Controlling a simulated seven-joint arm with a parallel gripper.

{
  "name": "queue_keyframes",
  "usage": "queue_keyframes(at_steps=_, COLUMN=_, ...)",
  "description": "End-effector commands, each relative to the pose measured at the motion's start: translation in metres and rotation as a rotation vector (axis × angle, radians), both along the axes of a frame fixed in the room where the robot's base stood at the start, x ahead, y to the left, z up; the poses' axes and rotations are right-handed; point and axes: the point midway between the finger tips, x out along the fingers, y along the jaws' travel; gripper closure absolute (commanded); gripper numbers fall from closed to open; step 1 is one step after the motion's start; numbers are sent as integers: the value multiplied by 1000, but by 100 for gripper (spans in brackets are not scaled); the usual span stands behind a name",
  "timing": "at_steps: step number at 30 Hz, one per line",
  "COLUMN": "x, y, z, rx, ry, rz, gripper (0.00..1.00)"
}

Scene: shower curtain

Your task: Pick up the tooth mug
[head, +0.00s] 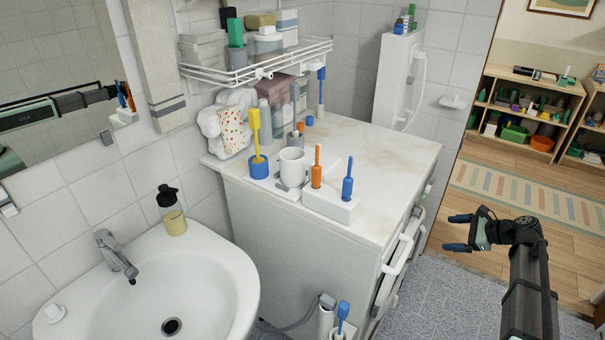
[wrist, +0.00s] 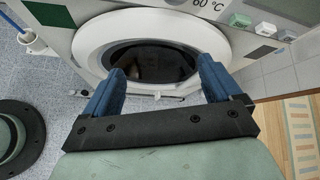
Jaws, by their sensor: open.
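A white tooth mug (head: 292,166) stands upright on the white top of a washing machine, between a yellow-handled brush in a blue holder (head: 258,165) and an orange brush. The mug's handle points to the left front, low beside a small white tray. My gripper (head: 459,232) is open and empty at the right, over the floor, well apart from the mug and lower than the machine top. In the wrist view my gripper's two blue fingers (wrist: 160,82) spread in front of the machine's round door (wrist: 92,42). The mug is not in the wrist view.
A white block (head: 331,206) holding an orange and a blue brush stands right in front of the mug. Bottles and a small cup crowd behind it, below a wire rack (head: 262,62). The right of the top (head: 385,165) is clear. A washbasin (head: 205,278) is at left.

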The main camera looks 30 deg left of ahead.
Motion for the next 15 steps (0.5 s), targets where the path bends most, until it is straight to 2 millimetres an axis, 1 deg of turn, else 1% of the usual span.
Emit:
queue_keyframes(at_steps=1, x=10, y=7, z=22, rx=30, ry=4, rz=-8, gripper=9)
queue_keyframes(at_steps=3, x=17, y=17, z=49, rx=74, ry=16, rz=-18, gripper=9)
queue_keyframes(at_steps=5, x=22, y=29, z=72, rx=113, ry=31, rz=-21, gripper=9)
queue_keyframes(at_steps=8, x=24, y=59, z=113, rx=194, ry=70, rz=-9, gripper=9)
queue_keyframes(at_steps=9, x=20, y=78, z=129, rx=232, ry=96, rz=6, gripper=9)
queue_keyframes(at_steps=10, x=16, y=91, z=138, rx=255, ry=114, rz=19, gripper=9)
queue_keyframes(at_steps=11, x=12, y=103, z=145, rx=277, ry=133, rz=31, gripper=9)
queue_keyframes(at_steps=12, x=5, y=119, z=153, rx=303, ry=157, rz=51, gripper=9)
queue_keyframes(at_steps=14, x=-7, y=144, z=163, rx=339, ry=195, rz=82, gripper=9)
queue_keyframes(at_steps=15, x=-15, y=160, z=168, rx=361, ry=222, rz=104, gripper=9)
